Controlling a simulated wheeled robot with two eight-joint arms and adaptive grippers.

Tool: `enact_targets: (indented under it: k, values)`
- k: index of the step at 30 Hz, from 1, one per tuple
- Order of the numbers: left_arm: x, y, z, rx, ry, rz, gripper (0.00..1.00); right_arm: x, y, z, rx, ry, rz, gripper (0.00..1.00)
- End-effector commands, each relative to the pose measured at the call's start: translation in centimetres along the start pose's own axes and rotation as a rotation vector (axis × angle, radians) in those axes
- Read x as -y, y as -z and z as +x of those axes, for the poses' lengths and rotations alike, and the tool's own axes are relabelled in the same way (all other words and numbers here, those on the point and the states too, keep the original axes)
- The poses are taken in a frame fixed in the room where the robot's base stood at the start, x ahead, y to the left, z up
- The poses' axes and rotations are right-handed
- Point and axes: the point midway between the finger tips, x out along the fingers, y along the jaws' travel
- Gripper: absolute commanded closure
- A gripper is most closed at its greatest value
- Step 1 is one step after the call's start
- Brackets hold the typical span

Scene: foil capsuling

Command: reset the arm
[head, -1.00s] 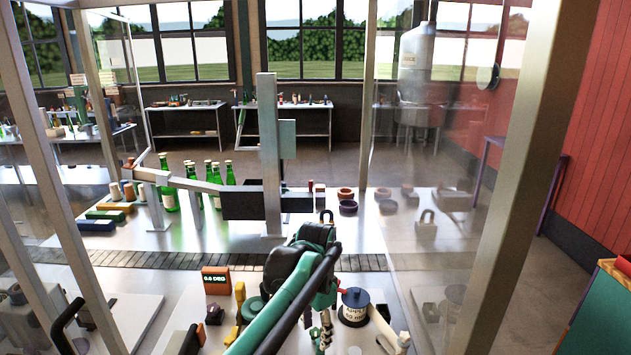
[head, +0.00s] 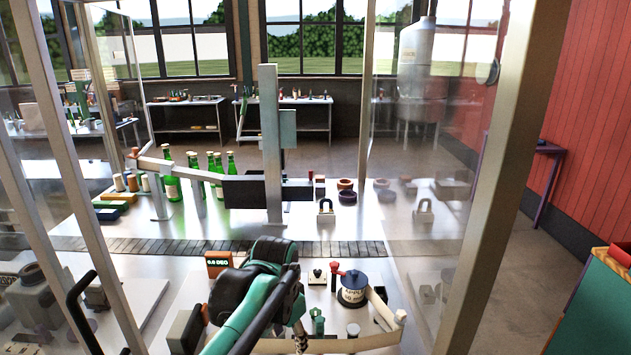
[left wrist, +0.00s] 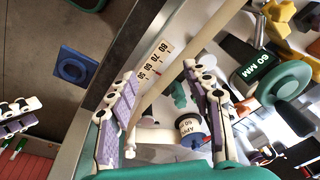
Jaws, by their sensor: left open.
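My left arm, black and teal, reaches over the near bench in the head view. Its gripper fingers (head: 299,337) show only partly, low in the picture. In the left wrist view the two lilac-and-cream fingers of my left gripper (left wrist: 163,110) stand wide apart with nothing held between them. Beyond them are a dark-topped labelled pot (left wrist: 189,126) and a pale bar. The same pot (head: 353,289) stands right of the arm in the head view. My right gripper does not show.
An orange-and-dark readout (head: 218,264) stands left of the arm. Green bottles (head: 215,171) stand behind a conveyor (head: 180,247). Clear panels with metal posts (head: 509,170) enclose the bench.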

Motion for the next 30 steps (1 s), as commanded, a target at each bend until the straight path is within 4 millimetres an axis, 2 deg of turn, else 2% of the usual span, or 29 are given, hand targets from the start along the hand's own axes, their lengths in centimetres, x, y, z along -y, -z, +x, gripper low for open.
enact_targets:
  k: [5, 8, 12, 15, 18, 21, 29, 30]
  values:
    - [0.3, -5.2, 0.7, -0.087, 0.052, -0.156, 0.5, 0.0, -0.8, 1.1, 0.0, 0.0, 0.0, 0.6]
    - [0.2, -9.1, 1.6, -0.16, 0.09, -0.281, 0.5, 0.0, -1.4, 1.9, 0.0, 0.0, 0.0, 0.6]
    - [-0.2, -14.2, 3.8, -0.271, 0.142, -0.457, 0.5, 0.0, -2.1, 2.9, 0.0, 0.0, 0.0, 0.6]
    - [-0.6, -17.1, 5.5, -0.339, 0.169, -0.558, 0.5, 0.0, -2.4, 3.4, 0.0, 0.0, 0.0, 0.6]
    - [-0.9, -19.0, 6.9, -0.39, 0.188, -0.63, 0.5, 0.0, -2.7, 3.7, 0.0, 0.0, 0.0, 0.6]
    - [-1.1, -20.0, 7.7, -0.421, 0.198, -0.671, 0.5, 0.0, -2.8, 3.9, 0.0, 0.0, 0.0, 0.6]
    - [-1.2, -20.3, 7.8, -0.435, 0.203, -0.689, 0.5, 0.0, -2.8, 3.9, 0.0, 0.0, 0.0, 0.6]
    - [-1.2, -20.3, 7.8, -0.434, 0.202, -0.688, 0.58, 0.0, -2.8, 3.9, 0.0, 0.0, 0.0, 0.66]
